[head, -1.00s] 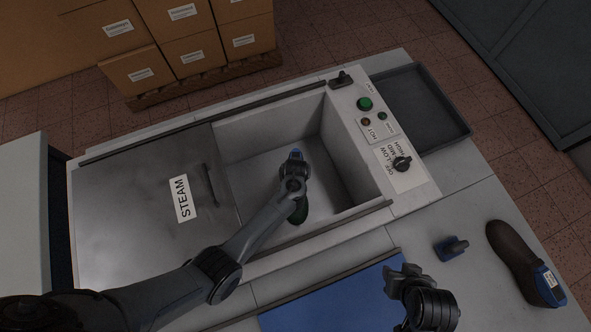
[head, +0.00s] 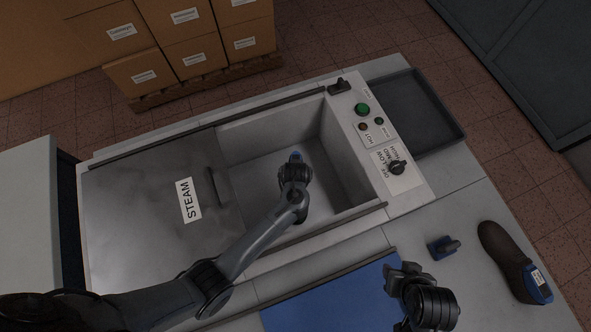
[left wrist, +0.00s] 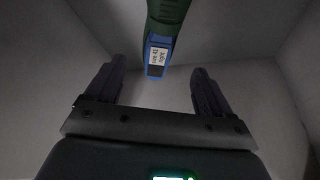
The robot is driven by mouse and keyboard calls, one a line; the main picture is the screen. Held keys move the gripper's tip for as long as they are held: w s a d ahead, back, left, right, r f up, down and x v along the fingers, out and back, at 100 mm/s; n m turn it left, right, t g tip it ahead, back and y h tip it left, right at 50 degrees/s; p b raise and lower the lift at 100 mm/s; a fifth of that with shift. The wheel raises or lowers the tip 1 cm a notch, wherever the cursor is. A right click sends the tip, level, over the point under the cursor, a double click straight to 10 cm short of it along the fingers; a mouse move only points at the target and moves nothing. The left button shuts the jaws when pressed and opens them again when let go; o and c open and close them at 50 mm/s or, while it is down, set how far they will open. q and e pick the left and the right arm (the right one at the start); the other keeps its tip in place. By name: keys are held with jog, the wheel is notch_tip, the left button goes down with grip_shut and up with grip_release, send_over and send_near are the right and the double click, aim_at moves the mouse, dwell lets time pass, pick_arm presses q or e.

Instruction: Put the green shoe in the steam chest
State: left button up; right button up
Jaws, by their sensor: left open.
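The steam chest (head: 348,216) stands open, with its metal lid (head: 135,215) slid to the left. My left gripper (head: 294,168) is inside the opening, open and empty. The green shoe (left wrist: 166,12) lies in the chest; its blue end with a white label (left wrist: 157,58) faces my left gripper (left wrist: 154,78) in the left wrist view, just beyond the open fingers and apart from them. In the head view only a small blue bit (head: 295,156) of it shows; my gripper hides the rest. My right gripper (head: 405,270) is over the blue mat; its jaws are unclear.
A brown shoe (head: 508,258) with a blue heel end lies at the right, beside a small blue object with a handle (head: 444,247). A blue mat (head: 335,300) lies in front. A control panel (head: 380,140) and a dark tray (head: 440,135) are right of the opening.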

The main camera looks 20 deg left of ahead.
pick_arm(q)
jog(key=shift+p+v, duration=0.35)
jog(key=shift+v, duration=1.05)
